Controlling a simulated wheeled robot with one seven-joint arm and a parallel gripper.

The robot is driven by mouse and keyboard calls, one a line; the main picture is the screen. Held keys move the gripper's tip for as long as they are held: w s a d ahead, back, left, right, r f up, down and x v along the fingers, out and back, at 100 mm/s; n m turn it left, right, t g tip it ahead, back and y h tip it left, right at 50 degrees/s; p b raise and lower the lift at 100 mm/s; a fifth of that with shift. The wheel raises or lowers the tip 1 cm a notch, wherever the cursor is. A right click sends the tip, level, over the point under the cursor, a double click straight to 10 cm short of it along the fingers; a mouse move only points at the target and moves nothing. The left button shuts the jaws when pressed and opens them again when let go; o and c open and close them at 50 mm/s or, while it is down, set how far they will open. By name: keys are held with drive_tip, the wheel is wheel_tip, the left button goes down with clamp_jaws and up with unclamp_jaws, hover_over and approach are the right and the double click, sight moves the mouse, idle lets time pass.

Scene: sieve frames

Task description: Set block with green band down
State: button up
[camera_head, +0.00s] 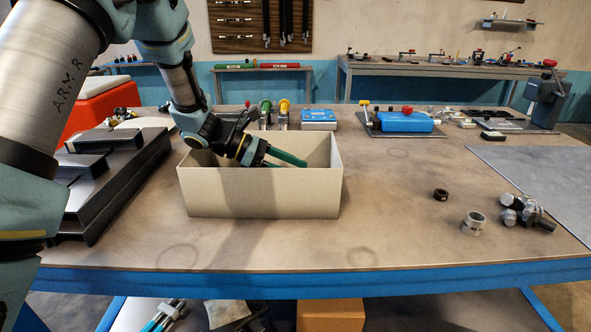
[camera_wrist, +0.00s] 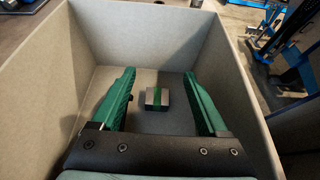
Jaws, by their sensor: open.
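The block with the green band (camera_wrist: 157,99) is a small grey block with a green stripe. In the wrist view it rests on the floor of an open beige box, between my fingertips but apart from both. My gripper (camera_wrist: 158,85) has green fingers spread wide, with nothing held. In the head view my gripper (camera_head: 290,157) reaches into the beige box (camera_head: 262,194) from the upper left. The front wall of the box hides the block there.
The box walls (camera_wrist: 232,75) stand close around my gripper. Dark stepped plates (camera_head: 105,180) lie left of the box. A dark ring (camera_head: 440,194), a metal collar (camera_head: 473,223) and bolts (camera_head: 527,210) lie at the right. The table between is clear.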

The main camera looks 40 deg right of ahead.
drive_tip(key=shift+r, duration=0.25)
drive_tip(key=shift+r+p, duration=0.55)
drive_tip(key=shift+p, duration=0.1)
drive_tip(key=b+v, duration=0.3)
drive_tip(key=v, duration=0.9)
drive_tip(key=shift+f, duration=0.25)
